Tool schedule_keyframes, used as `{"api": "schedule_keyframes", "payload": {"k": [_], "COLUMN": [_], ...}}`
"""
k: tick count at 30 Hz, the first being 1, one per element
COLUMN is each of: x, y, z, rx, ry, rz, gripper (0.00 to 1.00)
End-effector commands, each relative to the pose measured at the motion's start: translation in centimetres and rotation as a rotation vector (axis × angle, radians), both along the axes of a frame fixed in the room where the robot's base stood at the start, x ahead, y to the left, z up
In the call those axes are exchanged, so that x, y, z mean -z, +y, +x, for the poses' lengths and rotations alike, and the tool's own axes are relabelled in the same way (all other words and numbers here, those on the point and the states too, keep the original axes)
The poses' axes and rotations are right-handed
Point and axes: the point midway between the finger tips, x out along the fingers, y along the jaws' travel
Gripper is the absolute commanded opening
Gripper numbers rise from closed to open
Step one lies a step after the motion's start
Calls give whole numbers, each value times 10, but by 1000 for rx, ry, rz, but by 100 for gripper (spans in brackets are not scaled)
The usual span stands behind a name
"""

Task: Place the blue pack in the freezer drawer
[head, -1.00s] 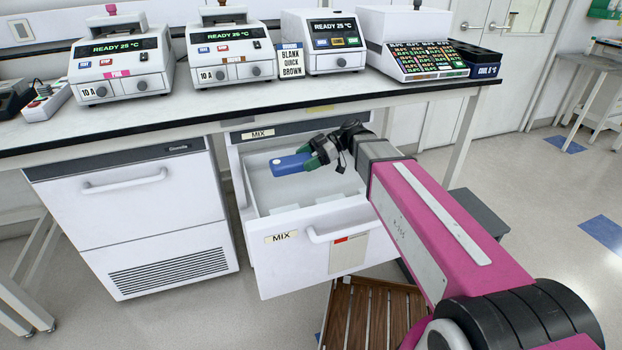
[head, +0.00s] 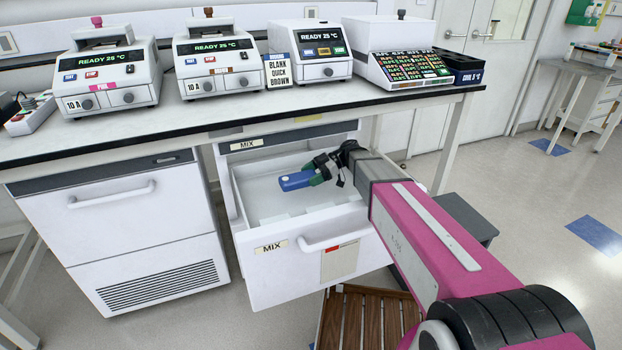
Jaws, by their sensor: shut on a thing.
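The blue pack (head: 296,181) is held by one end in my gripper (head: 318,174), which is shut on it. The pack has a small white round spot on top and points left. Gripper and pack are over the open white freezer drawer (head: 246,200), labelled MIX on its front. The pack appears inside the drawer's outline, near its rim level; its exact height above the drawer floor cannot be told. My arm reaches in from the right over the drawer's right wall and hides part of it.
A closed white unit (head: 130,235) stands left of the drawer. The bench top (head: 200,124) above carries several cyclers and a sign (head: 279,72). A brown slatted wooden stand (head: 362,318) is in front of the drawer, and a grey stool (head: 468,220) is at the right.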

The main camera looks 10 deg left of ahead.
Motion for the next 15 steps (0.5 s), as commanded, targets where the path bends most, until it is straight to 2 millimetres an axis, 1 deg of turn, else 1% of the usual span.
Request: {"api": "schedule_keyframes", "payload": {"k": [1,3,10,15], "x": [7,11,11,15], "y": [0,0,0,0], "z": [0,0,0,0], "rx": [0,0,1,1], "ry": [1,0,-1,-1], "rz": [2,1,2,2], "gripper": [36,36,36,36]}}
